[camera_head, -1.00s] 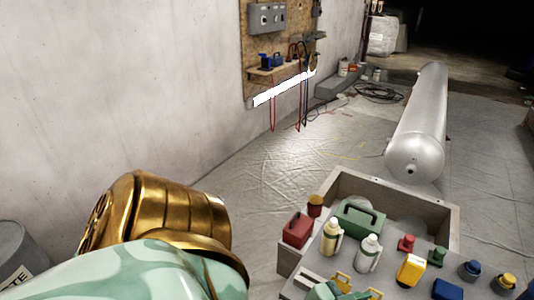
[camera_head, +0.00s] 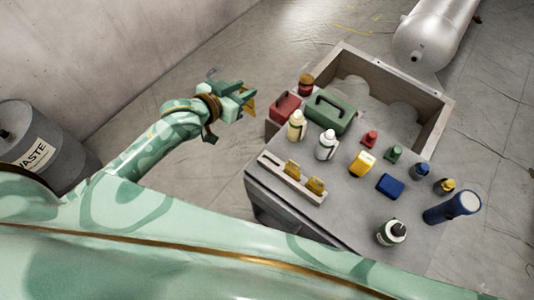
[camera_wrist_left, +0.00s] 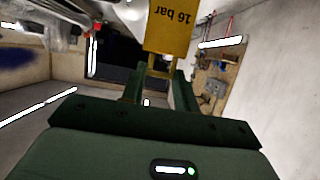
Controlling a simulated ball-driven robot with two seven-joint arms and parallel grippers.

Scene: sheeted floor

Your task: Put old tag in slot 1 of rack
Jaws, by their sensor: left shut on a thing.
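My left gripper (camera_head: 236,100) is held out left of the workbench, over the floor. It is shut on a yellow tag (camera_head: 250,107), seen nearly edge-on. In the left wrist view the tag (camera_wrist_left: 168,30) reads "16 bar", upside down, and its narrow stem sits between the fingers (camera_wrist_left: 160,75). The pale rack (camera_head: 308,196) lies along the bench's near left edge. Two yellow tags (camera_head: 292,167) (camera_head: 316,186) stand in its middle and right parts; its left end looks empty. Slot numbers are not readable. My right gripper is out of view.
The workbench (camera_head: 350,215) holds white bottles (camera_head: 327,145), a green toolbox (camera_head: 330,112), a red box (camera_head: 285,107) and several small coloured items behind and right of the rack. A grey waste bin (camera_head: 40,140) stands at left. Floor between bin and bench is clear.

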